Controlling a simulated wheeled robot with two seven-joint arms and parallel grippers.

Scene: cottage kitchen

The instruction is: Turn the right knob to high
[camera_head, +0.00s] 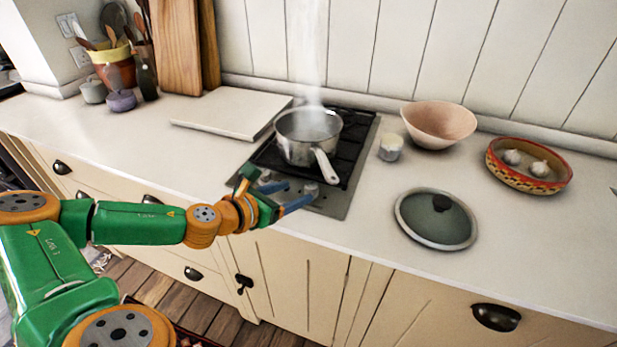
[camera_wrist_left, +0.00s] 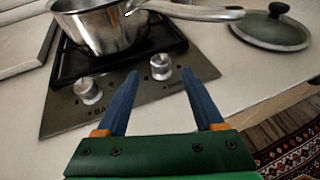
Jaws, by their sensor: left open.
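The right knob (camera_wrist_left: 161,66) is a silver dial on the steel front panel of the hob (camera_wrist_left: 60,122). The left knob (camera_wrist_left: 88,90) is a similar dial to its left. My left gripper (camera_wrist_left: 160,73) is open, with its blue fingertips on either side of the right knob in the wrist view and the knob between or just beyond them. I cannot tell whether they touch it. In the head view my left gripper (camera_head: 298,191) is low over the hob's front panel, and its fingers partly cover the knob area. The knob's pointer setting is too small to read.
A steaming saucepan (camera_head: 300,140) stands on the hob just behind the knobs, its handle (camera_head: 326,167) pointing to the front right. A glass lid (camera_head: 420,222) lies right of the hob.

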